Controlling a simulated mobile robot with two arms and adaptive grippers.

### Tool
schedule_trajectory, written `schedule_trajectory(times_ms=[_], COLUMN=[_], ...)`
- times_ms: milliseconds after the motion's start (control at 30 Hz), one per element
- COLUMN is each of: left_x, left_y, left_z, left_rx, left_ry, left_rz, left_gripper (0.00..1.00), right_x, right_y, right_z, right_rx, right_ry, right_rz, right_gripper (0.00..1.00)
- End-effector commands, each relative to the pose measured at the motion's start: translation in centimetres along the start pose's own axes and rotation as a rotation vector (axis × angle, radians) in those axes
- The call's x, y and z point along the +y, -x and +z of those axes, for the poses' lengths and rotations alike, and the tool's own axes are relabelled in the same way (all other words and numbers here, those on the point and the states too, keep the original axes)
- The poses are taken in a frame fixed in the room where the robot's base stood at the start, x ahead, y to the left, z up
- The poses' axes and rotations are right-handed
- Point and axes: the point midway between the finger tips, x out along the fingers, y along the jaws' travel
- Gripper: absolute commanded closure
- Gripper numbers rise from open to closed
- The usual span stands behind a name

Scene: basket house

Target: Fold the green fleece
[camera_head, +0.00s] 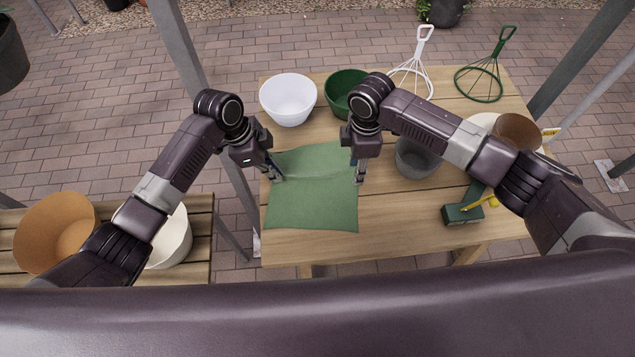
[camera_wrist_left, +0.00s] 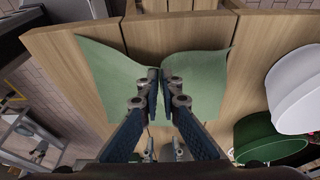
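The green fleece (camera_head: 312,205) lies spread on the left part of the wooden table, with a crease running across it between my two grippers. My left gripper (camera_head: 274,177) is at its left edge. In the left wrist view, the fingers of that gripper (camera_wrist_left: 160,76) are close together on the fleece (camera_wrist_left: 108,72), whose edge dips in at the fingertips and rises on both sides. My right gripper (camera_head: 359,179) is at the right edge, its fingers close together with the crease running to them; its contact is small in view.
A white bowl (camera_head: 288,98), a dark green bowl (camera_head: 343,92) and a grey bowl (camera_head: 417,158) stand behind and right of the fleece. Two whisks (camera_head: 481,80) lie at the back. A green box-like object (camera_head: 462,213) is at front right. The table front between is clear.

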Motion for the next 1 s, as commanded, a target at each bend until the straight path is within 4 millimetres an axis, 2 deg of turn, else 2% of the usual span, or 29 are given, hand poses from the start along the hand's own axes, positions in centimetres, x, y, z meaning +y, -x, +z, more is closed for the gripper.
schedule_trajectory(times_ms=[233, 433, 633, 833, 1000], left_x=[0.03, 0.02, 0.01, 0.0, 0.0], left_y=[-0.03, -0.02, -0.01, 0.0, 0.0], left_z=[0.0, 0.0, 0.0, 0.0, 0.0], left_rx=[0.0, 0.0, 0.0, 0.0, 0.0], left_ry=[0.0, 0.0, 0.0, 0.0, 0.0], left_rz=[0.001, 0.0, 0.0, 0.0, 0.0], left_gripper=[1.0, 0.78, 0.77, 0.56, 0.56], right_x=[0.0, 0.0, 0.0, 0.0, 0.0], right_y=[0.0, 0.0, 0.0, 0.0, 0.0], right_z=[0.0, 0.0, 0.0, 0.0, 0.0], right_rx=[0.0, 0.0, 0.0, 0.0, 0.0], right_ry=[0.0, 0.0, 0.0, 0.0, 0.0], right_rz=[0.0, 0.0, 0.0, 0.0, 0.0], right_gripper=[0.56, 0.56, 0.56, 0.56, 0.56])
